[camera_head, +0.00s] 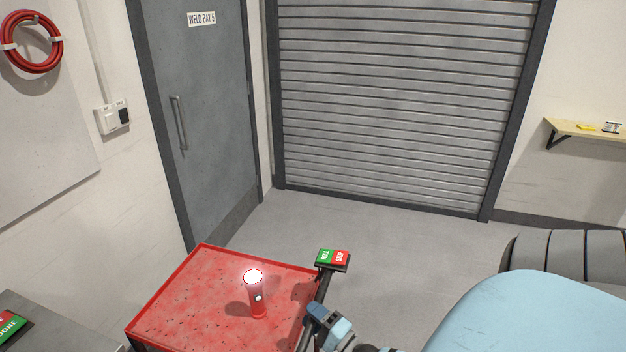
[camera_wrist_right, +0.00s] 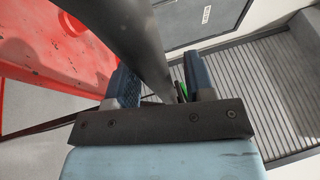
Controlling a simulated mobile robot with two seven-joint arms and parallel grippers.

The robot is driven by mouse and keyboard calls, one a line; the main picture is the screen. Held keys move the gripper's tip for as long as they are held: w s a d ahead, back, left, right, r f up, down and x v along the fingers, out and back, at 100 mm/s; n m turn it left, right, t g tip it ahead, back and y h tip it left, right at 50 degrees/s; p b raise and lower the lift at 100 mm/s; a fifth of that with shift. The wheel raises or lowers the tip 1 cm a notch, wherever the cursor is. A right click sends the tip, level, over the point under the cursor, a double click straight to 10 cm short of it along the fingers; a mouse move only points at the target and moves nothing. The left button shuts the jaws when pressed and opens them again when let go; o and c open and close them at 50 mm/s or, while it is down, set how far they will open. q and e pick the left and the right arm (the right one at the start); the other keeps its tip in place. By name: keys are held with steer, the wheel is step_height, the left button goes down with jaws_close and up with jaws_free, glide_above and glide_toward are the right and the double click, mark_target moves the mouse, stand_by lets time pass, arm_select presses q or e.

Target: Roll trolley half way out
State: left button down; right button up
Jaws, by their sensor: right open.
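The trolley (camera_head: 190,290) is a red-topped cart at the lower middle of the head view, with a dark handle bar (camera_head: 318,297) along its right side. Its red top also shows at the left of the right wrist view (camera_wrist_right: 50,60). My right gripper (camera_head: 326,322) is at the near part of this bar. In the right wrist view its two blue jaws (camera_wrist_right: 163,82) are apart, with the dark bar passing between them; I cannot tell whether either jaw touches it. My left gripper is not in view.
A lit red torch (camera_head: 258,295) stands upright on the trolley. A green-and-red button box (camera_head: 333,260) sits at the bar's far end. Grey floor (camera_head: 400,255) is open to the right, before the roller shutter (camera_head: 395,100). A grey door (camera_head: 205,120) stands behind the trolley.

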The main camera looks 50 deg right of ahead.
steer(key=s+f+b, duration=0.2)
steer(key=s, duration=1.1)
steer(key=shift+s+f+b, duration=0.25)
steer(key=shift+s+b, duration=0.05)
steer(key=shift+b, duration=0.05)
